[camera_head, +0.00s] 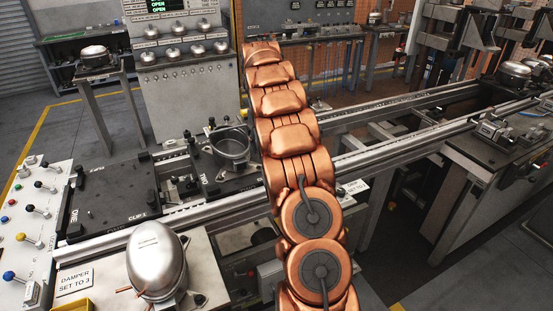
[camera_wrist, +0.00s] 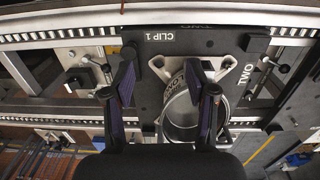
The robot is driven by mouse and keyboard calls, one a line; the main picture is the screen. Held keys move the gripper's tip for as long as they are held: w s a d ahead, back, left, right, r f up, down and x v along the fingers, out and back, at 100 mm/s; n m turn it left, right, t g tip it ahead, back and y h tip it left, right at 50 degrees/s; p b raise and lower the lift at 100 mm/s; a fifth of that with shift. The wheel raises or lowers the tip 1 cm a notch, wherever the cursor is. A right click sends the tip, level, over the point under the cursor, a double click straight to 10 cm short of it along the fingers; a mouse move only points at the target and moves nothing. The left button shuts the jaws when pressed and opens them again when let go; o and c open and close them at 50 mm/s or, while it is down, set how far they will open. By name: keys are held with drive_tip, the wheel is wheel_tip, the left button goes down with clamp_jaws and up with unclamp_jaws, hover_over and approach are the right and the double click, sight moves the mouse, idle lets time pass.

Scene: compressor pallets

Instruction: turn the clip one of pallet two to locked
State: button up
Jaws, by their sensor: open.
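Pallet two (camera_wrist: 225,45) is a dark plate in the wrist view, marked TWO, with a white CLIP 1 label (camera_wrist: 163,37) near its upper left. A metal housing (camera_wrist: 181,108), open at the top, sits on it; it also shows in the head view (camera_head: 231,147). I cannot pick out clip one for certain; my fingers cover part of the plate below its label. My gripper (camera_wrist: 158,76) is open, its two dark fingers apart over the plate and partly across the housing. I see nothing held between them. In the head view my arm hides the gripper.
Rails (camera_wrist: 60,34) run along the pallet. Levers stand left (camera_wrist: 106,69) and right (camera_wrist: 284,68) of it. In the head view, another dark pallet (camera_head: 120,190) lies left, and a silver compressor (camera_head: 157,260) stands in front. A control panel (camera_head: 35,215) is far left.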

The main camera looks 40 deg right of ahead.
drive_tip(key=d+f, duration=0.1)
drive_tip(key=d, duration=0.1)
drive_tip(key=d+f, duration=0.1)
drive_tip(key=d, duration=0.1)
drive_tip(key=w+d+f, duration=0.1)
drive_tip(key=d, duration=0.2)
drive_tip(key=shift+f+p, duration=1.7)
drive_tip(key=shift+f, duration=2.45)
drive_tip(key=shift+c, duration=0.5)
clamp_jaws()
drive_tip(key=shift+a, duration=0.1)
